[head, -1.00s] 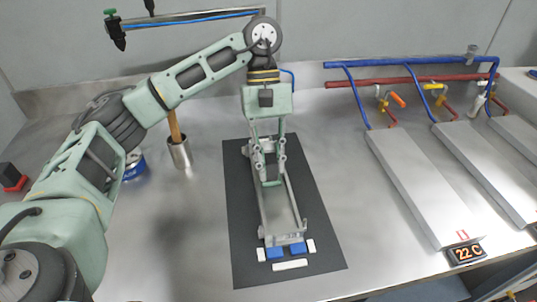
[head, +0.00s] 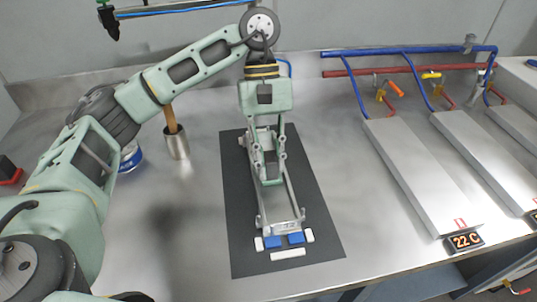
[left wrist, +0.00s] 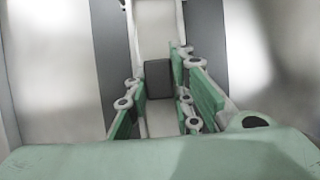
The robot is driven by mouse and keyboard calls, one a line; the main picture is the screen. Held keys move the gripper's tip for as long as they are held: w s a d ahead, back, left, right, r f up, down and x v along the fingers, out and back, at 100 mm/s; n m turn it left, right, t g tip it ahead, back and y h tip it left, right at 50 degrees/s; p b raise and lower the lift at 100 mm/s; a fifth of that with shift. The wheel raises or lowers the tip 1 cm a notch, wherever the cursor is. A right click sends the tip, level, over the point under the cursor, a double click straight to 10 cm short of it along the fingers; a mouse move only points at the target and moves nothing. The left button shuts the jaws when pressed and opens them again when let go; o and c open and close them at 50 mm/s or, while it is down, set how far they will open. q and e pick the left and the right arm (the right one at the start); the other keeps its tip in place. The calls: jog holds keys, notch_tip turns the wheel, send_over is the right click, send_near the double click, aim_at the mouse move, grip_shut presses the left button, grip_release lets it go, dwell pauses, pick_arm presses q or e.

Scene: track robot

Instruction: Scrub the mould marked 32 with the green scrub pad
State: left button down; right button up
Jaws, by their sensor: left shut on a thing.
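The mould is a long, narrow, pale grey metal tray (head: 285,228) lying lengthwise on a dark mat (head: 320,240); no number is readable on it. My left gripper (head: 271,178) reaches down over the mould's middle, its fingers pointing at the tray. In the left wrist view a dark grey block (left wrist: 158,80), apparently the pad's back, sits between the fingers above the pale mould floor. Whether the pad touches the floor is hidden. My right gripper is out of view.
Blue blocks (head: 275,242) and white pieces (head: 288,254) sit at the mould's near end. A metal cup (head: 177,145) with a wooden handle stands to the left. Sloped metal plates (head: 415,170) and pipes are at right, beside a 22 C display (head: 466,241).

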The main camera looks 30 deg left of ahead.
pick_arm(q)
notch_tip(320, 180, up, 7)
jog(key=p, duration=0.4)
jog(key=shift+w+a+p, duration=0.1)
jog(key=shift+w+p, duration=0.05)
jog(key=shift+p, duration=0.2)
jog(key=shift+r+p, duration=0.45)
jog(key=shift+r, duration=0.1)
